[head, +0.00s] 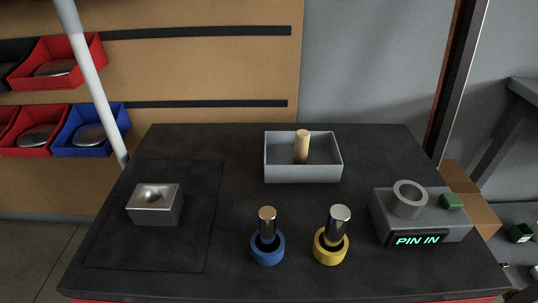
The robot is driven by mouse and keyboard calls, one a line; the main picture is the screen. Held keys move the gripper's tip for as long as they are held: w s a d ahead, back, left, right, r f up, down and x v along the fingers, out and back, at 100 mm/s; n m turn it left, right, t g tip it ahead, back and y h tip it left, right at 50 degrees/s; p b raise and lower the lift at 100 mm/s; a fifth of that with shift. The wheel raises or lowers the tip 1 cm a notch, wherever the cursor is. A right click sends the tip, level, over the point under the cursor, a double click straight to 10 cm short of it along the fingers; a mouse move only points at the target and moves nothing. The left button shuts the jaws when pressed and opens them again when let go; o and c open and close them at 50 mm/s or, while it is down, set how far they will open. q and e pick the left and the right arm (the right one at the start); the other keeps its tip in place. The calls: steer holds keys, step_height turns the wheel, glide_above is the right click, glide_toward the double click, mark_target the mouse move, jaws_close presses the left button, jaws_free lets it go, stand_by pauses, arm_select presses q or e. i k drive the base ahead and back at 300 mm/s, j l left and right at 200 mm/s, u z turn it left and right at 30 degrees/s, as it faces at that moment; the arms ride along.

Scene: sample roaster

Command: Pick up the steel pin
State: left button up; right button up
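A silver pin (339,221), which looks like the steel pin, stands upright in a yellow ring holder (331,256) at the front of the table. A second pin (267,222) with a copper-coloured top stands upright in a blue ring holder (267,254) to its left. A wooden pin (302,146) stands in a grey tray (303,174) behind them. Neither of my grippers is in view, and nothing touches the pins.
A grey device (447,228) at the right bears a metal ring (408,200), a green button (452,201) and a lit display reading "PIN IN" (417,240). A dimpled metal block (154,208) sits on a dark mat (110,249) at left. Table between is clear.

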mark_target(267, 214)
steer(key=l+u, duration=0.2)
steer(key=u, duration=0.2)
steer(key=l+u, duration=0.2)
steer(key=u, duration=0.15)
steer(key=l+u, duration=0.2)
steer(key=u, duration=0.2)
steer(key=i+l, duration=0.05)
